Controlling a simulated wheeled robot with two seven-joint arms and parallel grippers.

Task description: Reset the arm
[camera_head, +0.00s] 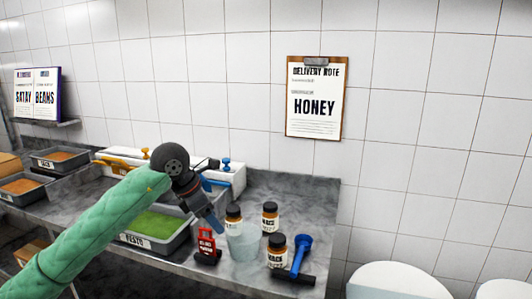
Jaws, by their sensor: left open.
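My left arm, in a green quilted sleeve, comes in from the lower left. My left gripper (212,222) is open and points down over the counter (310,200). It is just left of a dark-capped jar (233,216) and a translucent pale cup (243,243). I see nothing held between its fingers, though they are small here. My right gripper is not in view.
More jars (270,218) (277,251), a blue-handled tool (301,256) and a red stand (206,246) crowd the counter's right end. A tray of green pesto (131,238) lies under my arm. Trays of orange food (60,166) sit left. A HONEY delivery note (314,103) hangs behind.

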